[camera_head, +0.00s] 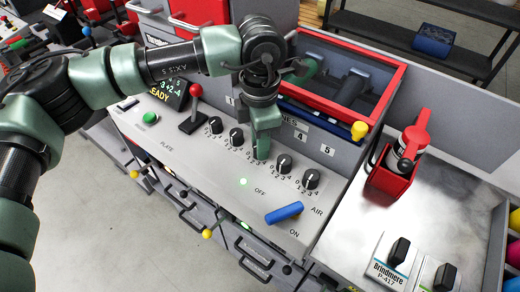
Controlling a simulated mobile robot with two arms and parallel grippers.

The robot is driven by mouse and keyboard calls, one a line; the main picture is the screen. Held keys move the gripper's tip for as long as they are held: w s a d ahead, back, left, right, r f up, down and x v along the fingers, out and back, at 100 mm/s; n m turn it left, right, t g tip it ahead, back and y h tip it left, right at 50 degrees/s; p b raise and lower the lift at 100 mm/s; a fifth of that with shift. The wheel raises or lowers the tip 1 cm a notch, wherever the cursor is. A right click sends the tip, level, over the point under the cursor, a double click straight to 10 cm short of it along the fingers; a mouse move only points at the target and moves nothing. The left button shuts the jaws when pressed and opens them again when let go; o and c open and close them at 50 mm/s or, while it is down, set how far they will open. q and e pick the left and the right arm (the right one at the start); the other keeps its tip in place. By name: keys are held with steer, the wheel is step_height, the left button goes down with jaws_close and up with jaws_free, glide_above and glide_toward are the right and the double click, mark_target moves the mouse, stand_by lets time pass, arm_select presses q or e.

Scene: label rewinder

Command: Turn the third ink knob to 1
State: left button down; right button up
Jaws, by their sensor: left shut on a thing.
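A row of black ink knobs with printed number dials runs along the sloping grey panel (185,160). The first knob (215,125) and second knob (236,138) show left of my left gripper (262,150). The fourth knob (284,163) and fifth knob (311,179) show to its right. My left gripper points down onto the third knob's place and is shut on that knob. The fingers hide the third knob and most of its dial, so its setting cannot be read. My right gripper is not in view.
A red-handled lever (195,104) and green button (150,117) stand left of the knobs. A blue AIR handle (284,212) is in front. A red-framed bay (390,90) lies behind, with a yellow knob (359,130). A red bottle holder (386,182) stands right.

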arm_select(q)
steer(key=shift+m+b, duration=0.3)
steer(key=shift+r, duration=0.1)
steer(key=c, duration=1.1)
jaws_free()
step_height(320, 180, up, 6)
steer(key=shift+r+b, duration=0.25)
steer(key=shift+b, duration=0.9)
steer(key=shift+r, duration=0.65)
